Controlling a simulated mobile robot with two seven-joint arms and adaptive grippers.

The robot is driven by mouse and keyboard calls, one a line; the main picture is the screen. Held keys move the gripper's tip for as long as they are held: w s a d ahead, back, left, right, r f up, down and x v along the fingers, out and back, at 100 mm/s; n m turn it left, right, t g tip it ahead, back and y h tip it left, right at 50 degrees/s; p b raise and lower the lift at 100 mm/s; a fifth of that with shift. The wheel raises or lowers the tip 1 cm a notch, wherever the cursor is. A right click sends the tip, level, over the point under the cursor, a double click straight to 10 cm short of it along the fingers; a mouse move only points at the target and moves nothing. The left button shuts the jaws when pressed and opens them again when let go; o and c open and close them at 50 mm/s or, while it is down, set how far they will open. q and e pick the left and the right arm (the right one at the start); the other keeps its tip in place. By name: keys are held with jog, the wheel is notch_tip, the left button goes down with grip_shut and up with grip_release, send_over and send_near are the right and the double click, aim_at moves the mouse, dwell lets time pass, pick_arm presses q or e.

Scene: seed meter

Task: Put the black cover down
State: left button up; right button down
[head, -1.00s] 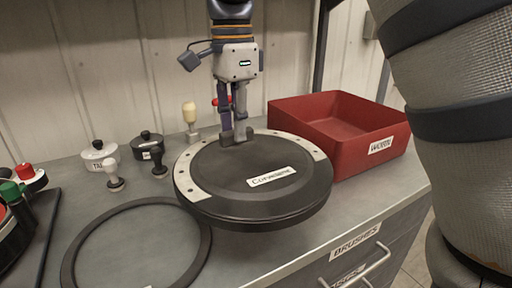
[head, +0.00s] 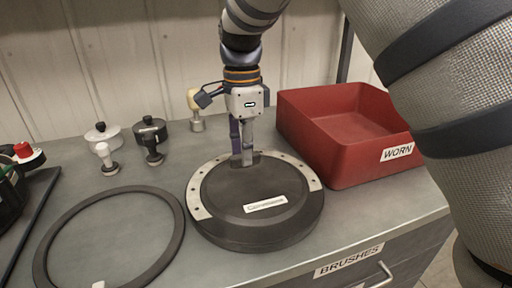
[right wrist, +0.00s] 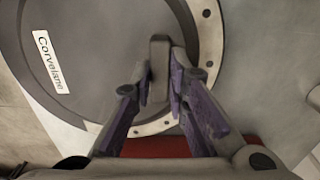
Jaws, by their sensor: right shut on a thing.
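The black cover (head: 262,214) is a round, thick disc with a light rim band and a white label. It lies level at the counter top, or very close to it, between the black ring and the red bin; I cannot tell if it fully touches. My right gripper (head: 243,160) points down at the cover's far edge and is shut on its small upright tab. In the right wrist view the two purple-padded fingers (right wrist: 162,84) stand on either side of the tab on the cover (right wrist: 100,70). My left gripper is not in view.
A red bin (head: 330,165) labelled WORN stands right of the cover. A black ring (head: 176,222) lies flat at left. Small knobbed weights, one white (head: 103,137) and one black (head: 150,131), stand behind. The counter's front edge is close to the cover, above the BRUSHES drawer (head: 350,262).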

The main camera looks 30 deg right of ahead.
jog(key=shift+r, duration=0.1)
jog(key=shift+w+a, duration=0.1)
jog(key=shift+a, duration=0.15)
jog(key=c, duration=2)
grip_release()
jog(key=shift+w+a, duration=0.1)
jog(key=shift+a, duration=0.1)
jog(key=o, duration=0.4)
jog(key=shift+o, duration=0.2)
jog(key=shift+d, duration=0.2)
notch_tip(320, 180, up, 12)
jog(key=shift+b, duration=0.4)
